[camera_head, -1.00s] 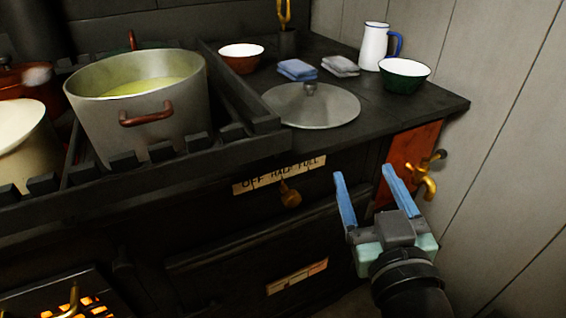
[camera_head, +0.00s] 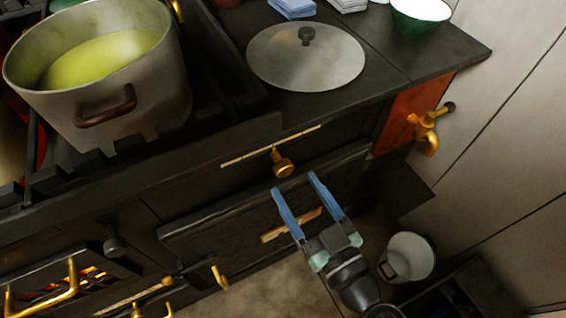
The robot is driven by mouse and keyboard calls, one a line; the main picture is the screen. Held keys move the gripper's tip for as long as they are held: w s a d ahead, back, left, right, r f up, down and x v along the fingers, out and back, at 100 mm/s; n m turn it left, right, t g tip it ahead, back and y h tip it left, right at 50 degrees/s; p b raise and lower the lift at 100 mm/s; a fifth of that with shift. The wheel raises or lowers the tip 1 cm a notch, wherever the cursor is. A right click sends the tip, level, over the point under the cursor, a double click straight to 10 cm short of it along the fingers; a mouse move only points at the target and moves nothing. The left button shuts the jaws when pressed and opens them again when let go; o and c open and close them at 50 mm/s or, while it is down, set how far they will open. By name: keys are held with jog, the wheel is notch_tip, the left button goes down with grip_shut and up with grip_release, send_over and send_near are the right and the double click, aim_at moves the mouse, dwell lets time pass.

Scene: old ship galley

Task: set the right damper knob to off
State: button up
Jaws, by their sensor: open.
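The right damper knob (camera_head: 283,165) is a small brass knob on the dark stove front, just below a narrow label strip (camera_head: 270,146). The strip is seen at a steep angle and its words cannot be read now. My gripper (camera_head: 294,184) is open, its two blue fingers pointing up toward the knob. In the picture the fingertips lie just below the knob, one on each side of it. Nothing is between the fingers, and they appear apart from the knob. The knob's exact setting cannot be told.
A pot of yellow-green soup (camera_head: 100,75) stands on the railed stovetop at left. A round lid (camera_head: 306,57) lies on the top. A brass tap (camera_head: 425,128) juts out at right. Brass handles (camera_head: 45,294) stick out lower left.

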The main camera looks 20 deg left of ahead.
aim_at(286, 172)
jog(key=x, duration=0.6)
grip_shut()
dwell(0.3)
dwell(1.0)
